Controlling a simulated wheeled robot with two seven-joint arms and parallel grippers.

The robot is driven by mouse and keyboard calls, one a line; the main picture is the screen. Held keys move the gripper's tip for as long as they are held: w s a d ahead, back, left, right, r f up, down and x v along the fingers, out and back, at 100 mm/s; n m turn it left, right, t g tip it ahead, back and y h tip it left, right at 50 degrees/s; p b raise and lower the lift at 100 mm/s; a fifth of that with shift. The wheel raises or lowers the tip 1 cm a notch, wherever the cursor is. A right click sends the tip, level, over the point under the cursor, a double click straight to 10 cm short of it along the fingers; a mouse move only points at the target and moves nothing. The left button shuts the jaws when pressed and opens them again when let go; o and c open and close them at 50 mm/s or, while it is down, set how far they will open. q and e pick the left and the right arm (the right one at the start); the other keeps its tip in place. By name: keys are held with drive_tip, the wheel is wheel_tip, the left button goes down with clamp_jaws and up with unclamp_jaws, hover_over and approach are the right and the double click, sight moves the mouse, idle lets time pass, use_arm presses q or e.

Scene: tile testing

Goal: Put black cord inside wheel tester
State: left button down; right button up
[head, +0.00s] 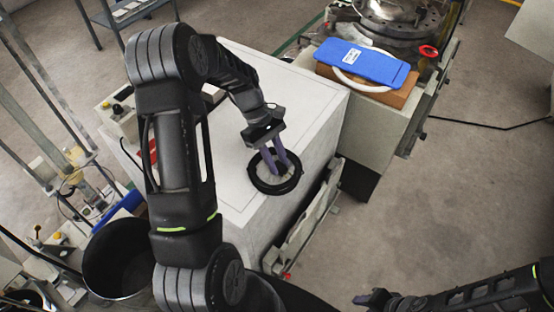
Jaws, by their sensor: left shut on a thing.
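The black cord (290,186) is coiled in a ring on the white top of a cabinet, near its front edge. My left gripper (279,168) points down into the coil, and its purple fingers are shut on the cord. The exact contact at the fingertips is too small to make out. A machine with a round metal plate (400,14), which may be the wheel tester, stands at the top right, cut off by the picture edge. My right gripper (374,298) is low at the bottom, far from the cord, and only partly shows.
A blue case (362,63) lies over a white ring on a brown box (395,97) beside the round machine. A dark bucket (118,262) stands at lower left. The floor at right is mostly clear.

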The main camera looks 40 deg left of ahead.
use_arm(q)
drive_tip(key=c, duration=1.1)
unclamp_jaws()
drive_tip(key=shift+f, duration=0.1)
drive_tip(key=b+v, duration=0.1)
drive_tip(key=v, duration=1.1)
